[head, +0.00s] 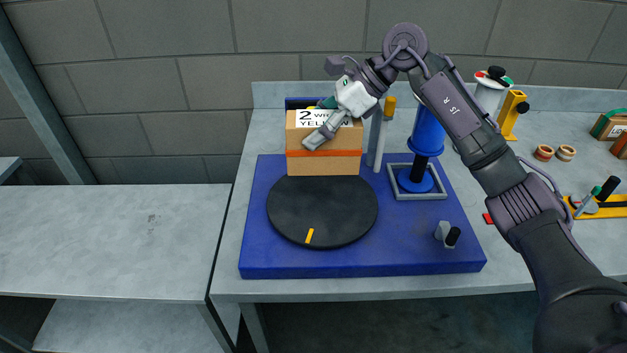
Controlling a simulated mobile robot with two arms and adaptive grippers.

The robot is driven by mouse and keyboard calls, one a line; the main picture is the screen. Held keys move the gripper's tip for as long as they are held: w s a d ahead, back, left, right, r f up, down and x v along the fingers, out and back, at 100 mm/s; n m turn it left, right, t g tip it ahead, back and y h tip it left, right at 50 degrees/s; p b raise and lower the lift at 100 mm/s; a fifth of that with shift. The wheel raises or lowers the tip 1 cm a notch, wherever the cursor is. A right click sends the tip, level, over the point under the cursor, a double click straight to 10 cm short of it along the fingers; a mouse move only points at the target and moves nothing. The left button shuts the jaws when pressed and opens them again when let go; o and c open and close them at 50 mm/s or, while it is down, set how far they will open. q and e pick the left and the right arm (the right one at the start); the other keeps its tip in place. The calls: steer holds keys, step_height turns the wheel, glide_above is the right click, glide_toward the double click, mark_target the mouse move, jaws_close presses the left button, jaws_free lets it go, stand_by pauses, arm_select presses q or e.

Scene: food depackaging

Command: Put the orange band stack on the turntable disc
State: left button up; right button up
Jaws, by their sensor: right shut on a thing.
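The orange band stack (310,164) is a cardboard-brown box stack with an orange band around it and a white label, partly covered, reading "2" and "YEL". My right gripper (326,122) is at its upper part, shut on it, and covers part of the label. The turntable disc (322,215) is a flat black round plate with a yellow mark near its front edge. In the picture the stack's lower edge overlaps the disc's back edge. I cannot tell whether it touches the disc or hangs above it. My left gripper is not in view.
The disc is on a blue base (400,255) with a grey post (376,140), a blue-black column (426,135) in a grey frame, and a small black-tipped knob (452,237). Tools and reels lie on the right of the bench. The left table (110,240) is bare.

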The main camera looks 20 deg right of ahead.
mark_target(315, 169)
steer(key=shift+w+a+f+p, duration=0.15)
steer(key=shift+f+p, duration=0.1)
steer(key=shift+f, duration=0.35)
steer(key=shift+w+d+f+p, duration=0.15)
steer(key=shift+f+p, duration=0.1)
steer(key=shift+f, duration=0.3)
steer(key=f, duration=0.2)
steer(key=s+f+p, duration=0.1)
steer(key=shift+s+f, duration=0.15)
steer(key=shift+f, duration=0.2)
steer(key=f, duration=0.1)
steer(key=f+p, duration=0.1)
steer(key=shift+w+f, duration=0.25)
steer(key=shift+f, duration=0.6)
steer(key=o, duration=1.2)
steer(key=shift+c, duration=0.2)
steer(key=o, duration=0.3)
steer(key=shift+s, duration=0.1)
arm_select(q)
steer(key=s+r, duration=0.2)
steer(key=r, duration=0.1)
arm_select(e)
steer(key=shift+o, duration=0.2)
